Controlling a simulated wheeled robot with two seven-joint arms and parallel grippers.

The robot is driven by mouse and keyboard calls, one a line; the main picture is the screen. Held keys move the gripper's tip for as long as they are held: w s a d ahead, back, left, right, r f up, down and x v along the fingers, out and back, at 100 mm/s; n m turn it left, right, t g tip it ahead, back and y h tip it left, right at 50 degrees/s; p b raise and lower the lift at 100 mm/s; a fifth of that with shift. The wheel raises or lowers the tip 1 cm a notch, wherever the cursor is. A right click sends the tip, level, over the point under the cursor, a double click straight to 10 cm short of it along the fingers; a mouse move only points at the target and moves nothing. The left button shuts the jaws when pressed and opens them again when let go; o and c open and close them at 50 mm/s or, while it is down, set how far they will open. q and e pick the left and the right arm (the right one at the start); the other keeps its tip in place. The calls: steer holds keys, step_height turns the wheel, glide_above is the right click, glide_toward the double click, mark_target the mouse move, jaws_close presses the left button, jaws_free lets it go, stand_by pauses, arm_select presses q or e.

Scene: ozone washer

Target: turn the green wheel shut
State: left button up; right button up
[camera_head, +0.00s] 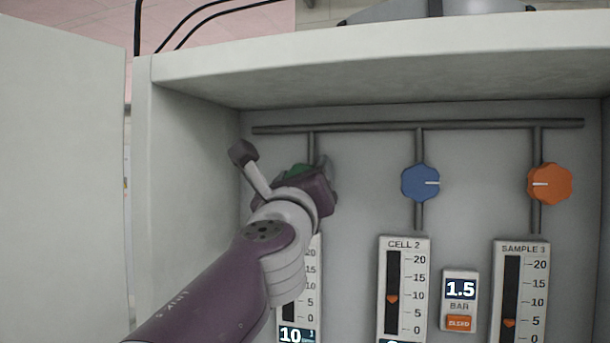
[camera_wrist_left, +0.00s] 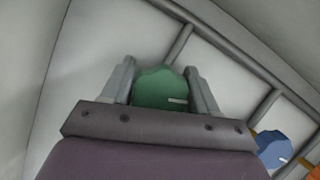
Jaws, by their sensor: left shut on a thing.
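The green wheel (camera_wrist_left: 158,88) sits on its pipe at the back panel, with a white mark on its face. In the head view only a small green part (camera_head: 299,170) shows behind my gripper. My left gripper (camera_wrist_left: 160,87) has one grey finger on each side of the wheel and is shut on it. In the head view my left gripper (camera_head: 318,175) hides most of the wheel. The gauge below the wheel (camera_head: 314,262) is partly covered by my left arm; its display reads 10, the rest unclear. My right gripper is not in view.
A blue wheel (camera_head: 420,183) and an orange wheel (camera_head: 549,184) sit to the right on their own pipes. Below are the CELL 2 gauge (camera_head: 405,285), the SAMPLE 3 gauge (camera_head: 523,290) and a 1.5 BAR box (camera_head: 459,300). The cabinet's top (camera_head: 380,60) and side wall (camera_head: 190,180) enclose the panel.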

arm_select(q)
steer(key=shift+f+n+y, duration=0.15)
steer(key=shift+n+y, duration=0.85)
steer(key=shift+n, duration=1)
steer(key=o, duration=1)
steer(key=shift+c, duration=0.2)
steer(key=b+v, duration=0.7)
steer(key=v, duration=0.5)
steer(key=shift+s+b, duration=0.35)
steer(key=shift+w+a, duration=0.1)
